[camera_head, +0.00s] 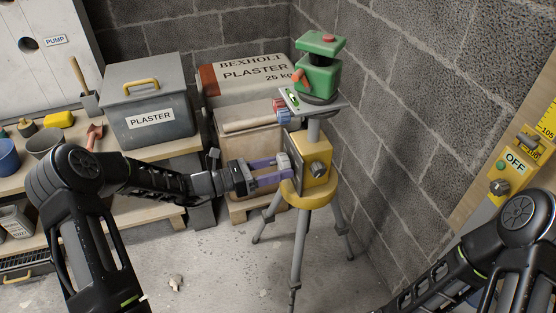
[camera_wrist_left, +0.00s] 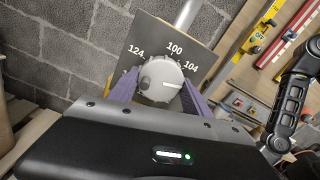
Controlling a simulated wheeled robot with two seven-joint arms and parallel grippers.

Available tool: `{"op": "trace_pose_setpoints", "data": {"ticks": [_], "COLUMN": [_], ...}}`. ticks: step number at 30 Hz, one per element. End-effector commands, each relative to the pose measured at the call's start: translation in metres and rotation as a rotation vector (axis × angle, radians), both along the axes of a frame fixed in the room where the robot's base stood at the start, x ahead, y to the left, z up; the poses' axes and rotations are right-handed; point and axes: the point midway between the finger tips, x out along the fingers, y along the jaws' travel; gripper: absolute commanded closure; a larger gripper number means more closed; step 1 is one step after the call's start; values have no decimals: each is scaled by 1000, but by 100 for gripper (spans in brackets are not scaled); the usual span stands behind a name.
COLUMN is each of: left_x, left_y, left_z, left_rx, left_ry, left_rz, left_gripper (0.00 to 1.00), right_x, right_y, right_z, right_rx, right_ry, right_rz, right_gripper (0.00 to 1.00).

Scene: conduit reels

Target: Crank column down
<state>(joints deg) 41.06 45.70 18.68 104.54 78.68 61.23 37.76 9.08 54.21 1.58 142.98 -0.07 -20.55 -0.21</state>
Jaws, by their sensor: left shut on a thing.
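A tripod (camera_head: 298,230) stands on the floor with a yellow crank housing (camera_head: 316,165). My left gripper (camera_head: 281,168), with purple fingers, is shut on a round grey knob on the housing's left side. In the left wrist view the knob (camera_wrist_left: 160,80) sits between the fingertips, in front of a dark dial plate (camera_wrist_left: 150,38) marked 124, 100 and 104. A pale mark shows on the knob. My right arm is at lower right; its gripper is out of frame.
A workbench on the left holds a grey plaster box (camera_head: 148,95), a yellow sponge (camera_head: 60,119) and cups. A block wall is close behind and to the right. A board with an OFF switch (camera_head: 515,160) stands at right.

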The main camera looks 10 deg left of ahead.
Motion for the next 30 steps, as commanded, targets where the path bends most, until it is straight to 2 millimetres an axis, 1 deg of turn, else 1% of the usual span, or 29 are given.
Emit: {"op": "trace_pose_setpoints", "data": {"ticks": [1,9,21,30], "left_x": [0,-1,-2,-2], "left_y": [0,-1,0,-1], "left_z": [6,5,4,4], "left_rx": [-23,-161,-363,-513], "left_ry": [38,254,574,809], "left_rz": [0,0,1,1], "left_gripper": [84,84,84,84], "right_x": [0,0,0,0], "right_y": [0,0,1,1], "right_z": [12,38,67,82], "right_rx": [0,0,1,2], "right_ry": [0,0,1,1], "right_rz": [0,-1,-3,-4], "right_gripper": [100,100,100,100]}}
